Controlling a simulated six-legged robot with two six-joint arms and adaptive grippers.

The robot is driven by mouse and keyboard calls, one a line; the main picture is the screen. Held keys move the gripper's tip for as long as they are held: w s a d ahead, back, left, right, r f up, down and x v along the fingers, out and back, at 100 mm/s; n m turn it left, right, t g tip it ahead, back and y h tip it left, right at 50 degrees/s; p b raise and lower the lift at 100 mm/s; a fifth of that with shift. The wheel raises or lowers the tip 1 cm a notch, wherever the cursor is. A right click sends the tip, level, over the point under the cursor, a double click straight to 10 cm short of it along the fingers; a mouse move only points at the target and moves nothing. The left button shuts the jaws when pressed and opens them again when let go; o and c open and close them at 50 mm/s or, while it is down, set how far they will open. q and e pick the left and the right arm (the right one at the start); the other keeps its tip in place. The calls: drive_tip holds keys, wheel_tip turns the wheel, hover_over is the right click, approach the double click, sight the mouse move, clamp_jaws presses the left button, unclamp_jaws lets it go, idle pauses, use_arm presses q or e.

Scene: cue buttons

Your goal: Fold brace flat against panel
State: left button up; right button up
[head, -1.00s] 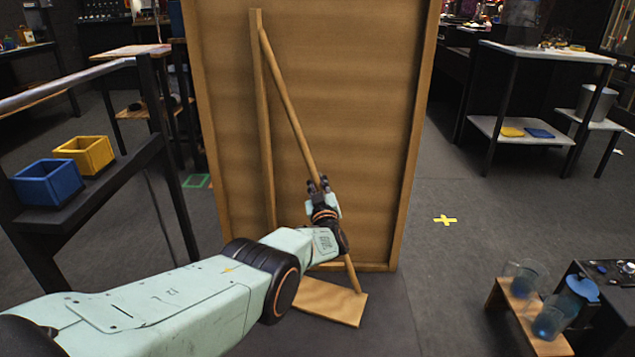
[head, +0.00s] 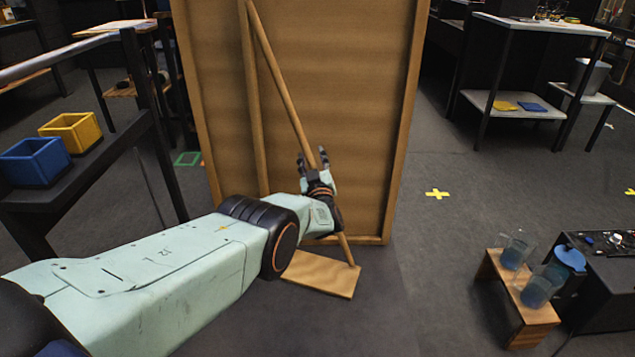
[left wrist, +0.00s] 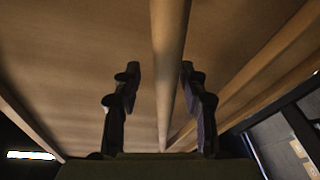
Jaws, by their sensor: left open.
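The wooden brace (head: 278,78) is a thin round pole. It leans from the top of an upright strip (head: 252,110) on the brown panel (head: 350,110) down to a flat wooden board (head: 322,277) on the floor. My left gripper (head: 314,158) is at the lower half of the brace, open. In the left wrist view the brace (left wrist: 168,60) runs between the two open fingers (left wrist: 160,88), with a gap on each side, and the panel (left wrist: 90,60) lies behind it. My forearm and gripper hide part of the lower brace. My right gripper is not in view.
A black rack with a blue bin (head: 35,160) and a yellow bin (head: 72,132) stands at left. At right, a small wooden stand (head: 515,300) holds cups near a black box. The floor around a yellow cross (head: 437,193) is clear.

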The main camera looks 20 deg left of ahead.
use_arm(q)
drive_tip(key=shift+s+d, duration=0.35)
drive_tip(key=shift+s, duration=0.25)
drive_tip(key=v, duration=0.9)
drive_tip(key=shift+s+d, duration=0.25)
drive_tip(key=shift+c, duration=0.4)
